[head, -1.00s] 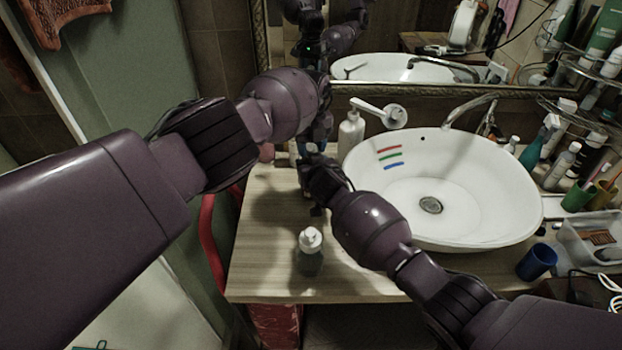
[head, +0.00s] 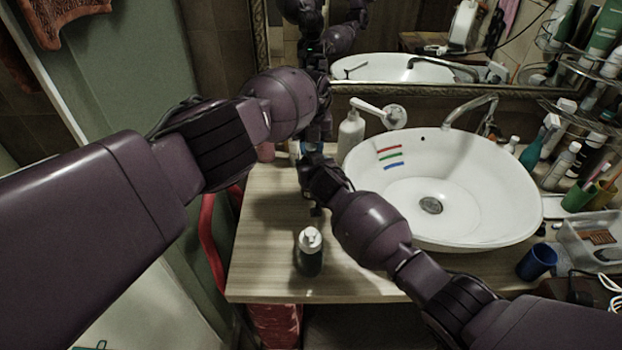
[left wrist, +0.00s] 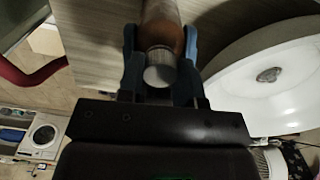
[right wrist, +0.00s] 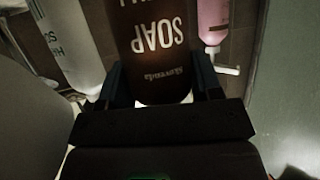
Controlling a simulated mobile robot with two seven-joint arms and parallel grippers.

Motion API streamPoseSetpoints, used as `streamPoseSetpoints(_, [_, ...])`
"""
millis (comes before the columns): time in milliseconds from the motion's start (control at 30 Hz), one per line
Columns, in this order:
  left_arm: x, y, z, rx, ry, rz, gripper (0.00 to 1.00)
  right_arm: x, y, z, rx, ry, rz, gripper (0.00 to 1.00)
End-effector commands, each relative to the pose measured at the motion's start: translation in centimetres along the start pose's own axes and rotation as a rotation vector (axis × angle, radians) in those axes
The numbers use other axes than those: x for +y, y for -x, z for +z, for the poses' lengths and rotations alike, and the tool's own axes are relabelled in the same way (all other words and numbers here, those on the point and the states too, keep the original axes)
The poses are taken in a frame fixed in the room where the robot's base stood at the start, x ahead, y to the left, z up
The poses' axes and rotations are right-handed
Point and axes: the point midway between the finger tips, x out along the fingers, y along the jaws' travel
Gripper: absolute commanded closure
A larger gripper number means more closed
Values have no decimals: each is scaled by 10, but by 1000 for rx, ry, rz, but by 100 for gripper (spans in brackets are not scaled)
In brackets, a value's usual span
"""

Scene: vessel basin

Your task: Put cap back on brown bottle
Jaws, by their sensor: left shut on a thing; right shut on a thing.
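The brown bottle (right wrist: 160,45) carries a white SOAP label, upside down in the right wrist view. My right gripper (right wrist: 165,88) is shut around its body. My left gripper (left wrist: 160,70) is shut on a small grey-white cap (left wrist: 159,67). The reddish-brown bottle (left wrist: 162,15) lies just beyond the cap in the left wrist view. I cannot tell whether the cap is seated on the neck. In the head view my left gripper (head: 318,132) is above my right gripper (head: 312,168), and the bottle is largely hidden by them.
A dark bottle with a white top (head: 309,252) stands at the front of the wooden counter (head: 262,255). A white dispenser (head: 351,133) and the white basin (head: 480,200) are to the right. A pink bottle (right wrist: 214,22) stands close by. The counter's front left is clear.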

Motion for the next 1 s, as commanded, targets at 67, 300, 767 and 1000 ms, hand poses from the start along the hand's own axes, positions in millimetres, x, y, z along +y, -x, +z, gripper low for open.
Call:
streamPoseSetpoints(67, [0,0,0,-1,1,1,60,0,0,0,-1,0,1,100])
streamPoseSetpoints(300, [0,0,0,0,2,0,42,0,0,0,-1,0,0,100])
streamPoseSetpoints(767, [1,21,1,-3,0,0,42,0,0,0,-1,0,1,100])
streamPoseSetpoints(1000, [1,43,1,-2,2,0,42,0,0,0,-1,0,0,100])
